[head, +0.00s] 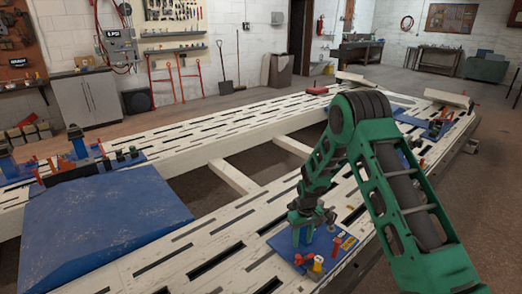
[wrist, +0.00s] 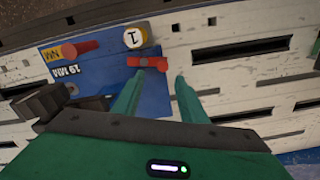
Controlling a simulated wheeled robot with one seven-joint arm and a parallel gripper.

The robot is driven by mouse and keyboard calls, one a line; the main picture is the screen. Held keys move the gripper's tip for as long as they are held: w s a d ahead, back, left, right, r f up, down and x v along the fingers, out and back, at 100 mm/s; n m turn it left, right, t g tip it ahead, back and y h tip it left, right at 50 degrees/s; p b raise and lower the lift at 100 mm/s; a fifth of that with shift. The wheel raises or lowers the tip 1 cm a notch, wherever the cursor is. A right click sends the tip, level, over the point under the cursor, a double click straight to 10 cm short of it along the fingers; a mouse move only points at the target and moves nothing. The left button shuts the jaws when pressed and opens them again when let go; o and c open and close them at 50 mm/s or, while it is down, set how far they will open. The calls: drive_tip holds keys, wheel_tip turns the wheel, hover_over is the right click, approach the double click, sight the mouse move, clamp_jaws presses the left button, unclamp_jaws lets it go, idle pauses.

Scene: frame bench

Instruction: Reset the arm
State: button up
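My green arm arches in from the right in the head view. My gripper (head: 308,226) points down over a small blue board (head: 350,240) on the slotted white bench frame (head: 215,245). In the wrist view my gripper (wrist: 157,85) shows two green fingers spread apart with nothing between them. The fingers lie over the blue board (wrist: 90,75), near a red handled piece (wrist: 148,63) and a yellow-and-white cylinder marked 1 (wrist: 136,37). I cannot tell the height of the fingertips above the board.
A large blue plate (head: 100,220) covers the frame at left. Blue clamp fixtures (head: 80,150) stand behind it, and another fixture (head: 435,128) is at the far right. A cross beam (head: 233,177) spans the open gap. A grey cabinet (head: 88,97) stands by the back wall.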

drive_tip(key=s+d+r+m, duration=0.1)
drive_tip(key=s+d+r, duration=0.4)
drive_tip(key=r, duration=0.4)
drive_tip(key=s+d+r+m+h, duration=0.1)
drive_tip(key=s+d+r+m, duration=0.1)
drive_tip(key=s+d+r, duration=0.45)
drive_tip(key=s+d+r+m, duration=0.15)
drive_tip(key=d+r, duration=0.25)
drive_tip(key=r, duration=0.6)
drive_tip(key=s+d+r+m, duration=0.1)
drive_tip(key=s+r, duration=0.2)
drive_tip(key=s, duration=0.7)
drive_tip(key=s+d+r+m, duration=0.1)
drive_tip(key=s+r, duration=0.3)
drive_tip(key=s, duration=0.6)
drive_tip(key=s+d+r+m+y, duration=0.1)
drive_tip(key=s+r+m, duration=0.2)
drive_tip(key=s, duration=0.8)
drive_tip(key=shift+r, duration=0.2)
drive_tip(key=shift+d, duration=0.1)
drive_tip(key=shift+w+f, duration=0.25)
drive_tip(key=shift+w, duration=0.35)
